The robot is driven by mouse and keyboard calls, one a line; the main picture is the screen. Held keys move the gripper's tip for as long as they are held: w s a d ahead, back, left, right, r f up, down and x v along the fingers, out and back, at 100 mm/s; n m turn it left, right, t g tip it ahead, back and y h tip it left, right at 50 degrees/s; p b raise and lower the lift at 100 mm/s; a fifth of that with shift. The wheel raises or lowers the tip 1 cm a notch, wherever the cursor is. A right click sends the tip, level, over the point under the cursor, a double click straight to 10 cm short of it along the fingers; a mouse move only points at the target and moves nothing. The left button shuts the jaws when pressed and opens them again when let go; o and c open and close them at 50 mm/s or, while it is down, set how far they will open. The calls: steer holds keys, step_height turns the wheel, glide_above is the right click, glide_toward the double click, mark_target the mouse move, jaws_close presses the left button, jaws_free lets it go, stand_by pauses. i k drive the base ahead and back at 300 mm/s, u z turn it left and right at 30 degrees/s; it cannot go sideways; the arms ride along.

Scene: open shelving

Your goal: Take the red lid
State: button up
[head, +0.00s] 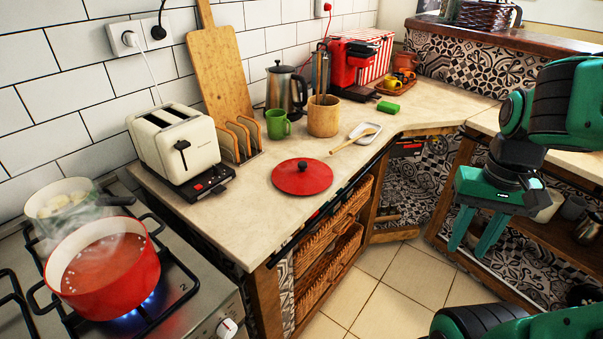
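The red lid (287,181) is round with a black knob on top. It lies flat on the beige countertop, near its front edge, in the middle of the head view. My gripper (469,248) hangs at the right of the view, over the floor in front of the shelving. Its two green fingers point down and stand apart, with nothing between them. It is well to the right of the lid and not touching it.
A red pot (104,270) steams on a lit burner of the stove at the lower left. A white toaster (172,143), a toast rack (237,139), a green mug (278,124) and a wooden utensil holder (323,117) stand behind the lid. A spoon rest (365,132) holds a wooden spoon.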

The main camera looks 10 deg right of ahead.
mark_target(296, 176)
steer(key=z, duration=1.55)
steer(key=k, duration=0.8)
steer(key=u, duration=0.6)
